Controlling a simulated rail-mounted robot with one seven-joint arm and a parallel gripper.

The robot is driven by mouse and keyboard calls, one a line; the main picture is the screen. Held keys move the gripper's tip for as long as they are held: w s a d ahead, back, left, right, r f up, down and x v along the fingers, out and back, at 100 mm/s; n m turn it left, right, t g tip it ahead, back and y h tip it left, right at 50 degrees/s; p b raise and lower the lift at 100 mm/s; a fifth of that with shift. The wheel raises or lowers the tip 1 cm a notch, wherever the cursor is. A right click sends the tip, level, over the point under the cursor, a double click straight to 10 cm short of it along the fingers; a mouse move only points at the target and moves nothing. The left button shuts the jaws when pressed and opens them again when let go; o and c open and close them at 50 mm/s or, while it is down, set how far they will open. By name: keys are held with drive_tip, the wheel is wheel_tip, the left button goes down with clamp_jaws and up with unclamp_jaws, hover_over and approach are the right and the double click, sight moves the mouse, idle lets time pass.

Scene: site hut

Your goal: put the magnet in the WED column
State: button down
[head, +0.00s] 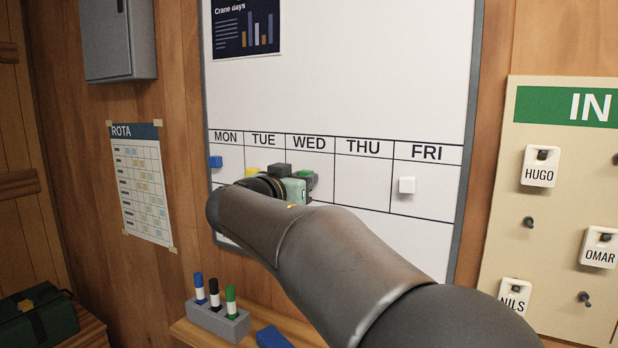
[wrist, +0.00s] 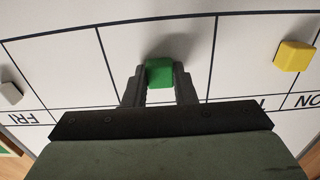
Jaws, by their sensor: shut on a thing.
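The whiteboard (head: 340,60) has columns headed MON, TUE, WED, THU and FRI. My gripper (head: 300,174) is at the WED column, just below its heading. It is shut on a green magnet (head: 306,173), which is partly hidden by the gripper in the head view. In the wrist view, where the board appears upside down, the green magnet (wrist: 159,72) sits between the two fingertips (wrist: 160,80). It lies between the two lines bounding the WED column. I cannot tell whether it touches the board.
A yellow magnet (wrist: 293,55) is in the TUE column, a blue one (head: 215,162) under MON, and a white one (head: 407,185) under FRI. Below stands a marker holder (head: 218,320) on a ledge. An IN board (head: 560,190) with name tags hangs at right.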

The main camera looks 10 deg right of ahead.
idle(0.5)
drive_tip(key=c, duration=1.1)
unclamp_jaws()
drive_tip(key=b+v, duration=0.4)
drive_tip(key=v, duration=1.3)
drive_tip(key=s+d+f+n+g+y+p, duration=0.25)
drive_tip(key=s+d+f+g, duration=0.2)
drive_tip(key=f, duration=0.45)
drive_tip(key=s+d+f+n+g+y+p, duration=0.2)
drive_tip(key=s+d+f+n+g, duration=0.15)
drive_tip(key=d+f, duration=0.45)
drive_tip(key=s+a+f+n+g+y+p, duration=0.1)
drive_tip(key=s+f+g+y, duration=0.1)
drive_tip(key=s+f+y, duration=0.2)
drive_tip(key=s+a+f+n+g+y+p, duration=0.2)
drive_tip(key=s+f+y, duration=0.2)
drive_tip(key=s+f, duration=0.7)
drive_tip(key=shift+f+g, duration=0.4)
drive_tip(key=shift+f, duration=0.05)
